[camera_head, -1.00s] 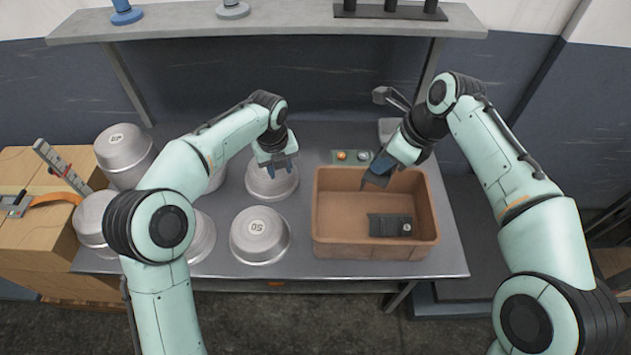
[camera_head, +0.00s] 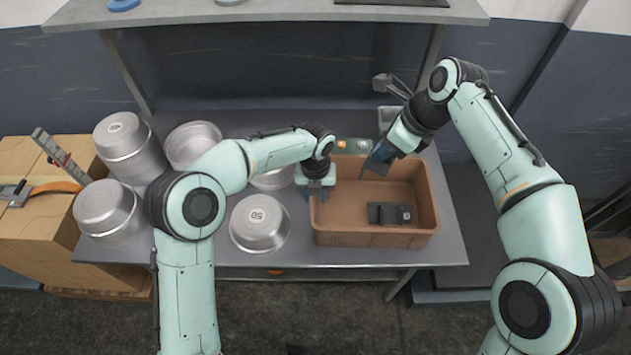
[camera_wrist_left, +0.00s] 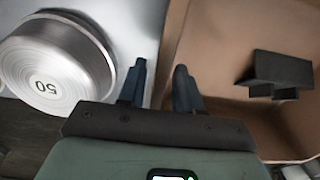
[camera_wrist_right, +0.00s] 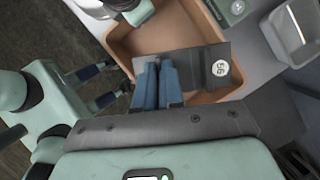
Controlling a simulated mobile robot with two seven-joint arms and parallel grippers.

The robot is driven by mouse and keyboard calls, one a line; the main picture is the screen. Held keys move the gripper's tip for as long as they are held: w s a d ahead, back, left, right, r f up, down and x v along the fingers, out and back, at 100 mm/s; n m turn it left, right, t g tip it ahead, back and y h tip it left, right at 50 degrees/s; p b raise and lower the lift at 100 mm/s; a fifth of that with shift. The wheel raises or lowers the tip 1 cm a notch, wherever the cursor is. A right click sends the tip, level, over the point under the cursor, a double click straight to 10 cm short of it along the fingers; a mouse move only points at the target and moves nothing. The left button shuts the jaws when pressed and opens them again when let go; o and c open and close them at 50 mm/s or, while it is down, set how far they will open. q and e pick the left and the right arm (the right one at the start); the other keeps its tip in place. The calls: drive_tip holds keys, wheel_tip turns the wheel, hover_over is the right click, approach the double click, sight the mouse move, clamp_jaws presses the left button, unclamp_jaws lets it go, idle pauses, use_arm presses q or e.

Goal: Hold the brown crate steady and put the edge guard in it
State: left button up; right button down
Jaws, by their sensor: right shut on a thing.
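The brown crate (camera_head: 375,238) stands on the table, open at the top. My left gripper (camera_head: 319,194) is at its left wall. In the left wrist view its fingers (camera_wrist_left: 160,88) are apart, one on either side of the wall. My right gripper (camera_head: 374,168) is over the crate's back part. In the right wrist view its fingers (camera_wrist_right: 158,80) are shut on the edge guard (camera_wrist_right: 203,65), a dark plate with a round white tag. Another dark angled piece (camera_head: 382,214) lies on the crate floor; it also shows in the left wrist view (camera_wrist_left: 275,68).
Several metal pans stand left of the crate, the nearest pan (camera_head: 260,224) close to its left wall. A shelf (camera_head: 270,12) spans the back. Cardboard boxes (camera_head: 40,235) are at left.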

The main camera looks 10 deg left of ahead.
use_arm(q)
drive_tip(key=shift+f, duration=1.15)
clamp_jaws()
drive_tip(key=shift+r, duration=0.1)
idle(0.5)
